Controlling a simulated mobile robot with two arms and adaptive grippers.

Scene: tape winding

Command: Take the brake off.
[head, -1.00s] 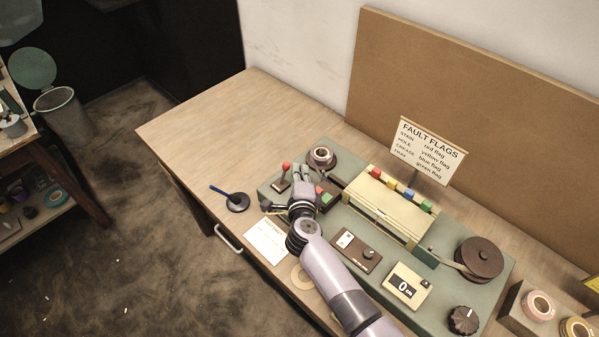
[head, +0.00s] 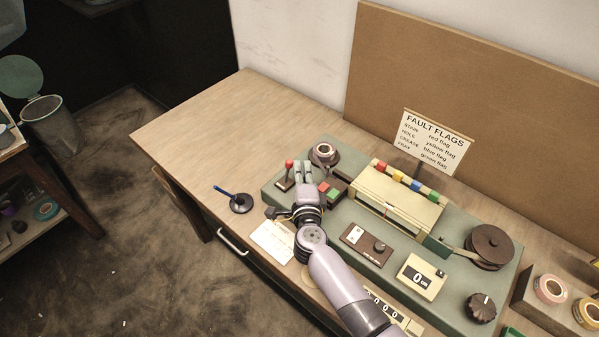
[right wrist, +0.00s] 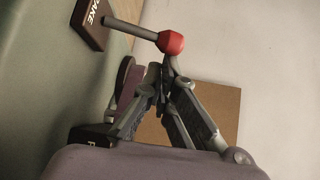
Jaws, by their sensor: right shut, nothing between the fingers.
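The brake lever is a thin grey rod with a red knob (head: 289,164), standing on a dark base at the left end of the green machine (head: 330,150). In the right wrist view the red knob (right wrist: 171,42) shows just past my fingertips, and the dark plate (right wrist: 92,22) at the rod's foot reads as BRAKE, partly cut off. My right gripper (head: 304,166) is shut and empty, just right of the lever in the head view. Its fingertips (right wrist: 163,72) also show in the right wrist view; I cannot tell whether they touch the knob. My left gripper is not in view.
A small tape spool (head: 323,153) sits just behind my right gripper. The table's left end is clear.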

